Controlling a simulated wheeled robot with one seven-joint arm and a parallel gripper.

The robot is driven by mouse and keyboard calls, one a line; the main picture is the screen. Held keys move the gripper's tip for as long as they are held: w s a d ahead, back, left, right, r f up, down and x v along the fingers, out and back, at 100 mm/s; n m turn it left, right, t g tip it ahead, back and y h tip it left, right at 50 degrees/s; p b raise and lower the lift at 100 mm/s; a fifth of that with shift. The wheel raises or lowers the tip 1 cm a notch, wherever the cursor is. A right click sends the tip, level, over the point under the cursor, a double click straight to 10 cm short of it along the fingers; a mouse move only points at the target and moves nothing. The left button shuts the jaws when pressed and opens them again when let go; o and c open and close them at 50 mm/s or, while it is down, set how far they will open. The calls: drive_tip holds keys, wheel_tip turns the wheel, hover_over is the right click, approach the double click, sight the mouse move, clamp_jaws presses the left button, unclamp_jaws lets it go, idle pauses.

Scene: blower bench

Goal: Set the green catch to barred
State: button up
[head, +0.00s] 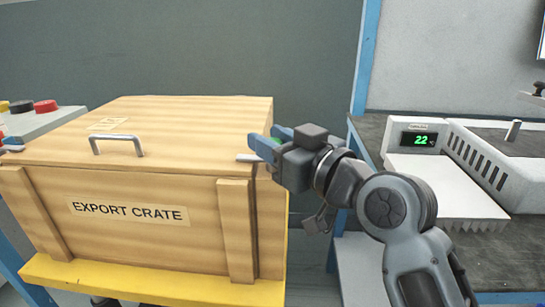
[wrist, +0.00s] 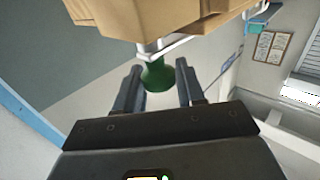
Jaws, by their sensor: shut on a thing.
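The green catch (wrist: 157,76) shows in the wrist view as a flared green knob below a pale metal fitting on the crate. My gripper (wrist: 160,82) has one finger on each side of the knob and is shut on it. In the head view my gripper (head: 268,144) is at the right front top corner of the export crate (head: 130,213). There the fingers hide most of the catch, and a pale metal strip sticks out beside them. I cannot read the catch's setting from these views.
The wooden crate has a lid with a metal handle (head: 117,139) and stands on a yellow surface (head: 130,285). A control box (head: 45,120) with coloured buttons is at the left. A white unit with a green display (head: 420,139) stands on the right bench, behind my arm.

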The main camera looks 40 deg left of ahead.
drive_tip(key=shift+b, duration=0.3)
idle(0.4)
drive_tip(key=o, duration=0.9)
drive_tip(key=shift+o, duration=0.2)
drive_tip(key=v, duration=0.7)
drive_tip(key=shift+d, duration=0.4)
drive_tip(key=shift+f, duration=0.1)
